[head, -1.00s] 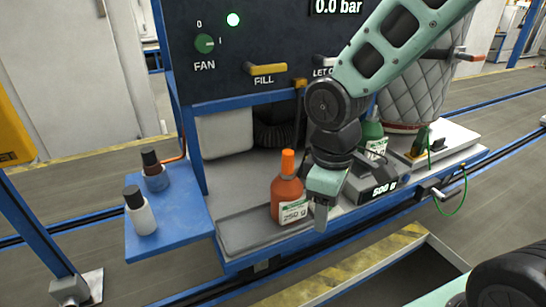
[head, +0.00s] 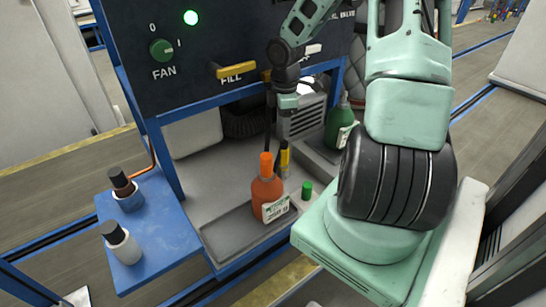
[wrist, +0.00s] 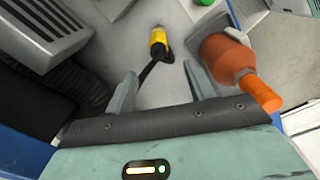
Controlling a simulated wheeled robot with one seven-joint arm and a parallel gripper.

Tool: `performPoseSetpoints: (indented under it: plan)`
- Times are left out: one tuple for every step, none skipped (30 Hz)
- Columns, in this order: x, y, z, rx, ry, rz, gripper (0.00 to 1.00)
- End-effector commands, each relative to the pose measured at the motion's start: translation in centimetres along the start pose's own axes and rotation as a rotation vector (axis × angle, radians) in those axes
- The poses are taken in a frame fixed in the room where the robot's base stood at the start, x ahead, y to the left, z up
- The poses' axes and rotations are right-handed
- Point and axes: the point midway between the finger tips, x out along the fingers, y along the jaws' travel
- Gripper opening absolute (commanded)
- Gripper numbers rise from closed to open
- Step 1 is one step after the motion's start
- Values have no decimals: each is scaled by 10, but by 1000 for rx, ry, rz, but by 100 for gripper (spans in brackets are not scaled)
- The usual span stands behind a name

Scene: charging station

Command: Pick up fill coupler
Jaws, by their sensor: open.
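A yellow and black piece on a black hose, which looks like the fill coupler (head: 285,159), stands behind the orange bottle (head: 267,193) on the station's grey deck. In the wrist view the coupler (wrist: 158,42) is ahead of my gripper, its black hose running back between the fingers. My gripper (head: 288,110) is above the deck, below the FILL handle (head: 237,70). In the wrist view my gripper (wrist: 160,85) is open, with fingers apart and nothing gripped. The orange bottle (wrist: 228,58) is close beside the right finger.
A grey vented box (head: 303,117) and a green bottle (head: 338,125) stand to the right. A small green cap (head: 306,190) is near the orange bottle. A grey tray (head: 222,236) lies in front. Two bottles stand on the blue side shelf (head: 170,225).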

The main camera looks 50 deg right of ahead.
Motion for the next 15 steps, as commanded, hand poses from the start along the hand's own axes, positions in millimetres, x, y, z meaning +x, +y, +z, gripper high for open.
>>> performPoseSetpoints:
  plan:
    - [11,-2,-1,-3,0,-6,54]
    - [17,-2,-2,-3,2,-7,54]
    - [24,-2,-1,-2,0,-6,54]
    - [30,-2,-1,-3,0,-7,54]
    - [34,-2,-2,-2,1,-6,54]
    - [40,-2,-1,-3,1,-5,54]
    - [44,-2,-1,0,0,-6,54]
    - [48,-2,-1,-1,0,-5,54]
    - [51,-1,-1,-1,0,-4,54]
    - [53,-1,-1,0,1,-3,54]
    - [55,-1,-1,-1,1,-3,54]
    - [56,-1,-1,-1,0,-3,54]
    - [58,-1,-1,-1,0,-3,54]
    - [60,-1,0,0,0,-3,54]
    - [64,-1,0,1,0,-4,54]
